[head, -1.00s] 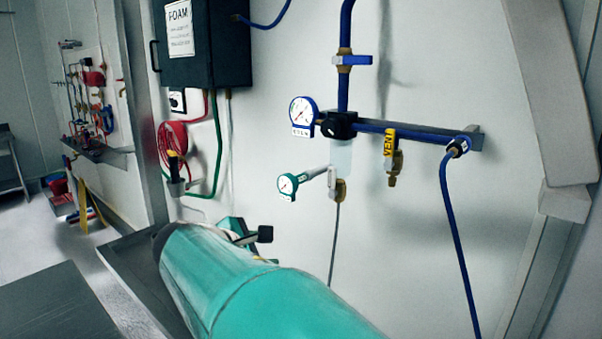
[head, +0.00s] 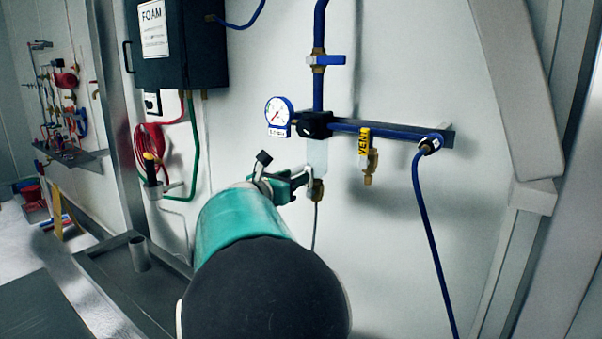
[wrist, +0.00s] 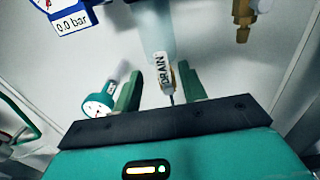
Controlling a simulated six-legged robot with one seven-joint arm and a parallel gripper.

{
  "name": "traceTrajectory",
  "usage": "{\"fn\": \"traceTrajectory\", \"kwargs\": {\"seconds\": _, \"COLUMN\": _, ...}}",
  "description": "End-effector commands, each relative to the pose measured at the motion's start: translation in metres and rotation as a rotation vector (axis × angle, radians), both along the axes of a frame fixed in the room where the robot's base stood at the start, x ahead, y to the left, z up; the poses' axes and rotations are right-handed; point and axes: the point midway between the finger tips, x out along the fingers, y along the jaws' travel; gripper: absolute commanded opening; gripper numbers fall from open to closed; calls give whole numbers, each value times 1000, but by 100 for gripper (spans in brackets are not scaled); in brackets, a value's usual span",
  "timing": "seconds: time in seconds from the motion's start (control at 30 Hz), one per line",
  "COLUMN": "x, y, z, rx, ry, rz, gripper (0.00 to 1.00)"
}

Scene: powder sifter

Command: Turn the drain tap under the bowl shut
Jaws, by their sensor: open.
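The clear filter bowl (head: 317,155) hangs under the blue pipe's black regulator, and also shows at the top of the wrist view (wrist: 159,35). Below it is the drain tap (head: 318,189), with a brass body and a thin tube running down. In the wrist view its white lever, marked DRAIN (wrist: 164,72), points along the line of the bowl. My gripper (wrist: 160,76) is open, with green fingers on either side of the lever in the picture. I cannot tell whether either finger touches it. In the head view my gripper (head: 300,182) partly hides the tap.
A green-rimmed gauge (wrist: 98,106) sits close by my left finger. A blue-rimmed gauge (head: 278,115) is above left. The yellow VENT valve (head: 364,148) hangs to the right, with a blue hose (head: 429,220) beyond. The FOAM box (head: 180,43) is upper left.

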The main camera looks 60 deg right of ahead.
Motion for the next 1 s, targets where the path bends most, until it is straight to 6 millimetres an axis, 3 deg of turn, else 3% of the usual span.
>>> {"fn": "traceTrajectory", "kwargs": {"seconds": 0.1, "x": -4, "y": -23, "z": -1, "rx": 1, "ry": 1, "rz": -2, "gripper": 42}}
{"fn": "traceTrajectory", "kwargs": {"seconds": 0.3, "x": -7, "y": -46, "z": 0, "rx": 1, "ry": 0, "rz": 1, "gripper": 42}}
{"fn": "traceTrajectory", "kwargs": {"seconds": 0.63, "x": -7, "y": -49, "z": 0, "rx": 1, "ry": 0, "rz": 2, "gripper": 42}}
{"fn": "traceTrajectory", "kwargs": {"seconds": 0.87, "x": -7, "y": -49, "z": 0, "rx": 1, "ry": -1, "rz": 2, "gripper": 0}}
{"fn": "traceTrajectory", "kwargs": {"seconds": 1.0, "x": -7, "y": -49, "z": 0, "rx": 1, "ry": -1, "rz": 2, "gripper": 0}}
